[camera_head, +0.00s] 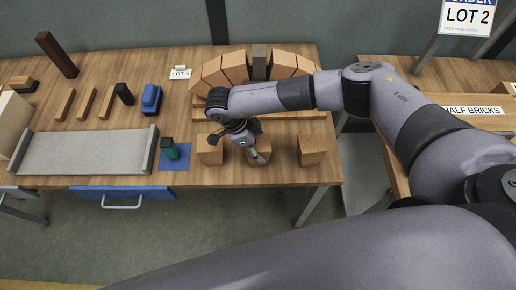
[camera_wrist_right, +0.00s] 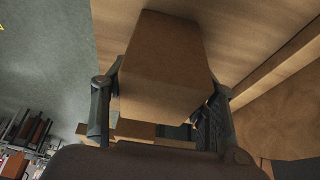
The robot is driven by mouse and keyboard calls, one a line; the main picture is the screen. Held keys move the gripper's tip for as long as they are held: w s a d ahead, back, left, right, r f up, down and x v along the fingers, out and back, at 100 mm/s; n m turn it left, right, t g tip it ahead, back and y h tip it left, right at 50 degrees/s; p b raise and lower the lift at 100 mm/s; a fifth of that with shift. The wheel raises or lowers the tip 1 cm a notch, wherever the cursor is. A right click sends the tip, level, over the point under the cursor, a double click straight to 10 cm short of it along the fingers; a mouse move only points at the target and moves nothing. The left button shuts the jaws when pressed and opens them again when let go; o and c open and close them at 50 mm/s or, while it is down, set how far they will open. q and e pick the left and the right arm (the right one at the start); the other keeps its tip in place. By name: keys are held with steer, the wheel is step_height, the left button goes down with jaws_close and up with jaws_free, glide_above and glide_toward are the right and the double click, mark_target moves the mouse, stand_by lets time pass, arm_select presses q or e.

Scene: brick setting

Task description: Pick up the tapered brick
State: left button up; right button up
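Three tapered wooden bricks stand in a row near the table's front edge in the head view: the left brick (camera_head: 209,151), the middle brick (camera_head: 262,146) and the right brick (camera_head: 311,150). My right gripper (camera_head: 250,146) reaches down at the middle brick and partly hides it. In the right wrist view a tan tapered brick (camera_wrist_right: 163,62) lies between the two spread fingers of the right gripper (camera_wrist_right: 162,92). The fingers flank its sides; firm contact does not show clearly. My left gripper is not in view.
A green-and-black object (camera_head: 171,149) sits on a blue mat (camera_head: 175,164) to the left. A grey tray (camera_head: 85,152) and a blue object (camera_head: 151,98) lie farther left.

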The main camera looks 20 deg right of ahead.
steer(key=c, duration=0.8)
steer(key=shift+c, duration=0.2)
steer(key=shift+r, duration=0.1)
